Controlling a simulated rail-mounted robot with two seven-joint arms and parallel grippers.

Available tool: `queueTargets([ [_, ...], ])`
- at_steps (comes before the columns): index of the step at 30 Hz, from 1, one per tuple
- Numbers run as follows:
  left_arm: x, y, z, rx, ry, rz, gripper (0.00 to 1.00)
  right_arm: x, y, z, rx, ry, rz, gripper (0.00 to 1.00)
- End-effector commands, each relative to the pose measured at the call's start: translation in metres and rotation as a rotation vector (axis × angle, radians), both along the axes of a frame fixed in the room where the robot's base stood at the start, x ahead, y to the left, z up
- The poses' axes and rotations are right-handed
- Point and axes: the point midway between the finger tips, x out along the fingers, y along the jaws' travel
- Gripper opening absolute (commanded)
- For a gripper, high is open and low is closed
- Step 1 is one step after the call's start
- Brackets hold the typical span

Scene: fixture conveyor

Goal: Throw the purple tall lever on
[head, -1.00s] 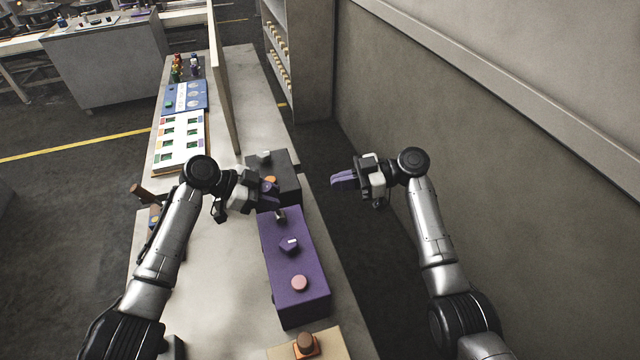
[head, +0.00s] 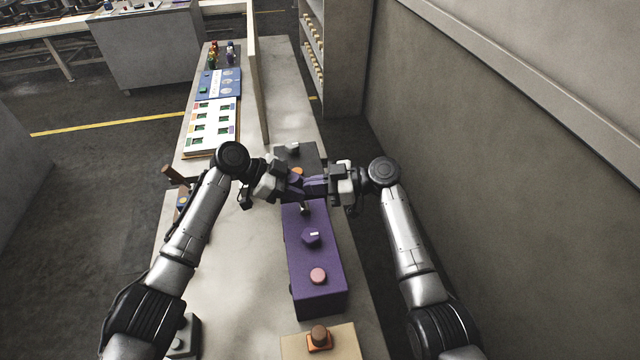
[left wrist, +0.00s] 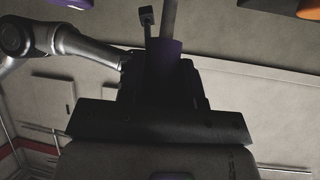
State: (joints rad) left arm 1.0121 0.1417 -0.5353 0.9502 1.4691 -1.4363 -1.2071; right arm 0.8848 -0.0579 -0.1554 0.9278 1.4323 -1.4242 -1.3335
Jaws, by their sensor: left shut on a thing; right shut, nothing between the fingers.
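A purple box (head: 316,262) lies lengthwise on the bench in the head view. It carries a short metallic stem (head: 304,209) at its far end, a purple knob (head: 311,236) and a pink button (head: 318,275). My left gripper (head: 296,184) is shut above the far end of the box. In the left wrist view a grey rod (left wrist: 169,18) with a purple sleeve (left wrist: 164,62) stands at the jaws; I take this as the tall lever's shaft and grip. My right gripper (head: 312,185) is shut and empty, its fingertips close beside the left one. Whether they touch is unclear.
A dark box (head: 300,155) with an orange button stands just beyond the purple box. A beige box (head: 340,345) with an orange-based button is nearest. An upright divider (head: 257,80) and a white panel (head: 212,122) stand farther back. A wall (head: 500,170) is at right.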

Motion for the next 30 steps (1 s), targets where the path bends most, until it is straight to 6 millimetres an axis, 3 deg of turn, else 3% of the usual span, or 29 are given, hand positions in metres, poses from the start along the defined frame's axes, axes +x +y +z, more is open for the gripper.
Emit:
queueTargets([
  [9,0.0,-0.001,0.004,-0.005,-0.004,-0.003,0.0,0.0,0.001,0.0,-0.001,0.0,0.0,0.0],
  [15,0.0,-0.002,0.004,-0.005,-0.004,-0.004,0.0,-0.001,0.016,-0.001,-0.062,-0.01,0.002,0.0],
  [21,-0.001,-0.005,0.003,-0.007,-0.003,-0.007,0.0,-0.002,0.018,-0.003,-0.062,-0.006,0.005,0.0],
  [22,-0.001,-0.005,0.003,-0.007,-0.002,-0.008,0.34,-0.002,0.018,-0.003,-0.062,-0.006,0.005,0.0],
  [30,-0.001,-0.004,0.001,-0.004,-0.001,-0.006,0.57,-0.003,0.018,-0.004,-0.061,-0.006,0.005,0.0],
])
